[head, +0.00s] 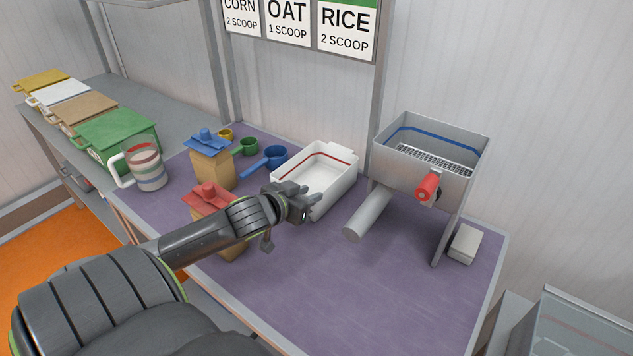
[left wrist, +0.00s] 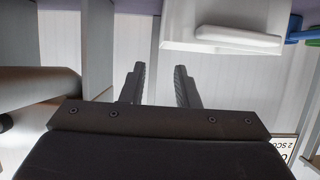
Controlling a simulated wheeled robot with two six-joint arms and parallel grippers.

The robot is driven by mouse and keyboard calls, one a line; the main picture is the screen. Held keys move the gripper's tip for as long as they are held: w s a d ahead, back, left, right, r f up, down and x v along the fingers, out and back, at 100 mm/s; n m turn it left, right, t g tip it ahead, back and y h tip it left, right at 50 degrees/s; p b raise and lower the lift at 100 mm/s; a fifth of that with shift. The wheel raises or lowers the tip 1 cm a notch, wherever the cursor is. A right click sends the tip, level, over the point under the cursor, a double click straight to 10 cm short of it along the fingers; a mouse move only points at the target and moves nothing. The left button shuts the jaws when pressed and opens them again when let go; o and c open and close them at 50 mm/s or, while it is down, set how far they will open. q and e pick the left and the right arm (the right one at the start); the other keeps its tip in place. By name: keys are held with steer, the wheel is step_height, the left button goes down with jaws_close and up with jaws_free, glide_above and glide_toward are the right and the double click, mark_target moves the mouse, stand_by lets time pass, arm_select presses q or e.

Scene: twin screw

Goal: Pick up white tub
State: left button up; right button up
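The white tub (head: 322,175) stands upright on the purple mat, left of the grey hopper, with a red line around its inside. It looks empty. My left gripper (head: 308,203) is at the tub's near left side and hides part of its wall in the head view. In the left wrist view the two fingers of the left gripper (left wrist: 159,76) are apart with nothing between them. The tub (left wrist: 222,15) shows upside down there, with its white handle (left wrist: 238,40) to the right of the fingers. My right gripper is in neither view.
A grey hopper (head: 405,168) with a chute and red knob stands right of the tub. Two paper bags (head: 211,168), scoops (head: 272,156) and a clear jug (head: 147,167) stand to the left. A small white box (head: 465,244) is far right. The front mat (head: 340,290) is clear.

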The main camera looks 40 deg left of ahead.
mark_target(333, 183)
arm_select(q)
steer(key=shift+x, duration=5.4)
steer(key=shift+a+r, duration=0.15)
steer(key=shift+r, duration=0.1)
steer(key=shift+c, duration=0.5)
jaws_close()
